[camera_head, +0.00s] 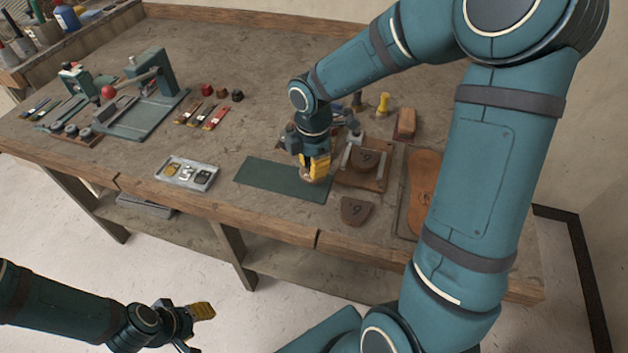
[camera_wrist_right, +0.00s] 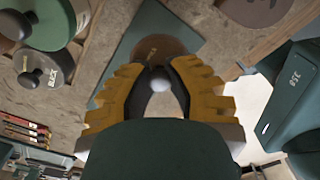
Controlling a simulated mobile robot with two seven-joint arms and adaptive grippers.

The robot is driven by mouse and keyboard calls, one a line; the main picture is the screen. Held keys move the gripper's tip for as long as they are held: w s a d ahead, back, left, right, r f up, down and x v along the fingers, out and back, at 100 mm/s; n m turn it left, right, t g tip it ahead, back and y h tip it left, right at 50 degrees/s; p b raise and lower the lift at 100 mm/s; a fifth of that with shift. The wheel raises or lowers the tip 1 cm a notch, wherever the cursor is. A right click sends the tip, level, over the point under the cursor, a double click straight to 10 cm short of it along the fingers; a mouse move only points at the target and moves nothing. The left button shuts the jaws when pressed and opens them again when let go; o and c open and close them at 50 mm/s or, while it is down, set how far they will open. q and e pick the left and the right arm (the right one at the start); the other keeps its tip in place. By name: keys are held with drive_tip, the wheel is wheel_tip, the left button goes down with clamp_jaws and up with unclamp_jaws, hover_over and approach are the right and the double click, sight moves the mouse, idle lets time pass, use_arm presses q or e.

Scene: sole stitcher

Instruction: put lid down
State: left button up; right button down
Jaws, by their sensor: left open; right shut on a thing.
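My right gripper (camera_head: 313,178) points down over the right end of the dark green mat (camera_head: 268,177) on the workbench. It is shut on the small pale knob of a round brown lid (camera_head: 304,174). In the right wrist view the fingers of my right gripper (camera_wrist_right: 160,80) close around the knob, and the lid (camera_wrist_right: 158,47) lies flat beyond them with the mat (camera_wrist_right: 118,45) behind it. I cannot tell whether the lid touches the mat. My left gripper (camera_head: 190,325) is open and empty, low over the floor at the lower left.
A knobbed lid marked black (camera_wrist_right: 45,72) and a green knobbed container (camera_wrist_right: 38,20) stand close by. A metal tray (camera_head: 187,174) lies left of the mat. The mat's left part is clear.

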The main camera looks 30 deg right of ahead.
sight(314, 186)
drive_tip(key=shift+f+b, duration=0.65)
drive_tip(key=shift+f, duration=1.7)
drive_tip(key=c, duration=1)
unclamp_jaws()
drive_tip(key=shift+f, duration=0.15)
wheel_tip(314, 186, up, 12)
drive_tip(key=p, duration=0.3)
drive_tip(key=shift+r, duration=0.2)
drive_tip(key=shift+s, duration=0.1)
